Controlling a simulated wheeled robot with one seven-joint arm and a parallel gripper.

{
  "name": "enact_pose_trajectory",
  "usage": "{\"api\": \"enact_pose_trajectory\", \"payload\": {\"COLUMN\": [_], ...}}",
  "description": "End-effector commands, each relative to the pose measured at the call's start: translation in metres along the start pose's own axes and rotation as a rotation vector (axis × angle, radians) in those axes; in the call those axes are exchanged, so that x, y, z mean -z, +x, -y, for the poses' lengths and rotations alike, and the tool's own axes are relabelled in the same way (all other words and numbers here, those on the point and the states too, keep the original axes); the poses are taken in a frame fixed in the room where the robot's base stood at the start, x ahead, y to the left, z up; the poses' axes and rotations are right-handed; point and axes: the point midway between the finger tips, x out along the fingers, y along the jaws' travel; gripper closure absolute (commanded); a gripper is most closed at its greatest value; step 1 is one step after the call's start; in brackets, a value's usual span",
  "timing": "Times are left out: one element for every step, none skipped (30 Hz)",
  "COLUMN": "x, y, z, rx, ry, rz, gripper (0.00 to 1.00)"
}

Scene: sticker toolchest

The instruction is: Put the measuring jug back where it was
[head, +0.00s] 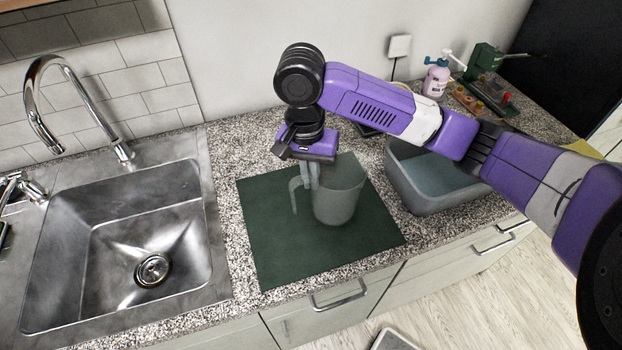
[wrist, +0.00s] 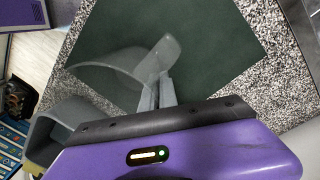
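The measuring jug (head: 340,195) is a grey, see-through jug, upright at the dark green mat (head: 270,250), with its handle to the left. I cannot tell whether its base touches the mat. My gripper (head: 311,184) points down with its fingertips at the handle side, by the top of the handle. In the wrist view, the fingers (wrist: 158,92) are close together beside the jug (wrist: 115,72) and overlap its handle area. Whether they are closed on the handle is not clear.
A steel sink (head: 130,240) with a tap is on the left. A grey basin (head: 425,200) stands close to the right of the mat. Behind it are a pump bottle (head: 436,80) and a green device (head: 484,62). The mat's front left is clear.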

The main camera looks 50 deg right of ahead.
Motion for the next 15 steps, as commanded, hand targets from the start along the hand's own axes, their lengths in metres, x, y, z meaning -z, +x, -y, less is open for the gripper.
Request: {"api": "enact_pose_trajectory", "payload": {"x": [-0.0002,-0.0002,-0.0002,-0.0001,0.0000,0.0000,0.0000,-0.0001,-0.0001,-0.0003,-0.0004,-0.0004,-0.0003,-0.0001,-0.0001], "y": [0.0046,0.0057,0.0059,0.0057,0.0055,0.0054,0.0054,0.0054,0.0059,0.0067,0.0076,0.0089,0.0091,0.0087,0.0086], "z": [0.0001,0.0004,0.0005,0.0006,0.0006,0.0006,0.0006,0.0006,0.0007,0.0007,0.0008,0.0009,0.0009,0.0008,0.0008], "rx": [0.000,0.000,0.001,0.001,0.001,0.001,0.001,0.001,0.001,0.001,0.001,0.001,0.001,0.001,0.001], "ry": [0.000,-0.001,-0.001,-0.001,-0.001,-0.001,-0.001,-0.001,-0.001,-0.001,-0.001,-0.001,-0.001,-0.001,-0.001], "rz": [0.001,0.000,0.000,0.000,-0.001,-0.001,-0.001,-0.001,0.000,0.000,0.001,0.001,0.000,0.000,0.000], "gripper": [1.00,1.00,1.00,1.00,1.00,1.00,1.00,1.00,1.00,1.00,1.00,1.00,0.95,0.89,0.81]}}
